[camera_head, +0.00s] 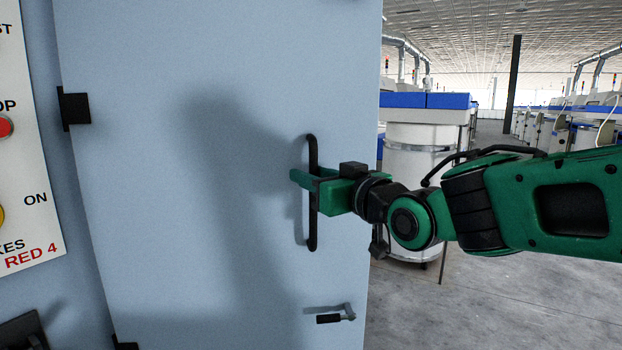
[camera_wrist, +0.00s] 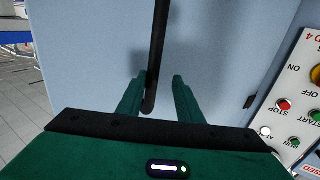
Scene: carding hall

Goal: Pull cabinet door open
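The light blue cabinet door (camera_head: 200,60) fills the left and middle of the head view, with black hinges (camera_head: 74,108) on its left side. A black vertical bar handle (camera_head: 312,235) stands near its right edge. My gripper (camera_head: 305,180) is at the handle's middle. In the wrist view the handle (camera_wrist: 158,45) runs between the two green fingers of my gripper (camera_wrist: 160,90), nearer the left one. The fingers are apart, with a clear gap on the right, so they are around the handle but not closed on it. Whether the door stands slightly ajar I cannot tell.
A small lever (camera_head: 335,315) sits on the door below the handle. A control panel (camera_head: 30,150) with buttons is left of the door. A white drum (camera_head: 415,165) stands behind my arm on the right. Grey floor (camera_head: 500,300) is open there.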

